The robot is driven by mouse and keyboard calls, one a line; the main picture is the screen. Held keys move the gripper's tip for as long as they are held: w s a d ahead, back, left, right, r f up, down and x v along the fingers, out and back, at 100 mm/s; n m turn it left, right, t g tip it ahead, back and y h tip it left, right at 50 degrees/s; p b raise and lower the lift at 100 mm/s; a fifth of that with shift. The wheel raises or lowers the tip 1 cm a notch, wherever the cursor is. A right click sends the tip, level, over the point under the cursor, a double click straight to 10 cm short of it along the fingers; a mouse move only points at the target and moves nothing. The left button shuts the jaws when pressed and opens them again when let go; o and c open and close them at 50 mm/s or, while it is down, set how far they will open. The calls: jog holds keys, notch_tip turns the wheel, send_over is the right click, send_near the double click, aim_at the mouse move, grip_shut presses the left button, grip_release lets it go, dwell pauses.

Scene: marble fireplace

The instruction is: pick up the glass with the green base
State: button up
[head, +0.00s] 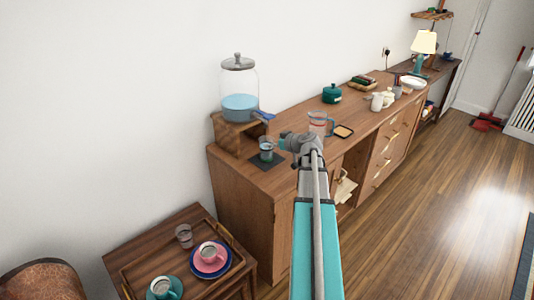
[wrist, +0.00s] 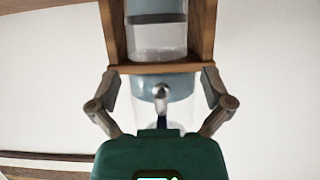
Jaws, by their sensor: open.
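The glass with the green base (head: 266,154) stands upright on a dark mat (head: 262,163) on the wooden cabinet, in front of the drink dispenser's stand. In the wrist view, which looks upside down, the glass (wrist: 157,38) shows at the top between the stand's wooden legs, with a dull bluish-green band near its base. My gripper (head: 284,144) is just right of the glass in the head view.
The dispenser (head: 240,104) with blue liquid stands on a wooden stand (head: 234,135) close behind the glass; its spigot juts forward. A tray (head: 143,264) at lower left holds another glass (head: 184,236) and cups.

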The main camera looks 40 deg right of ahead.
aim_at(262, 140)
jog(key=x, duration=0.1)
jog(key=b+x, duration=0.1)
jog(key=x, duration=0.1)
jog(key=shift+w+d+f, duration=0.2)
jog(key=shift+w+f, duration=0.05)
jog(key=shift+w, duration=0.05)
jog(key=shift+w+a+f+b, duration=0.2)
jog(key=shift+w+b, duration=0.2)
jog(key=shift+w, duration=0.2)
jog(key=c, duration=1.1)
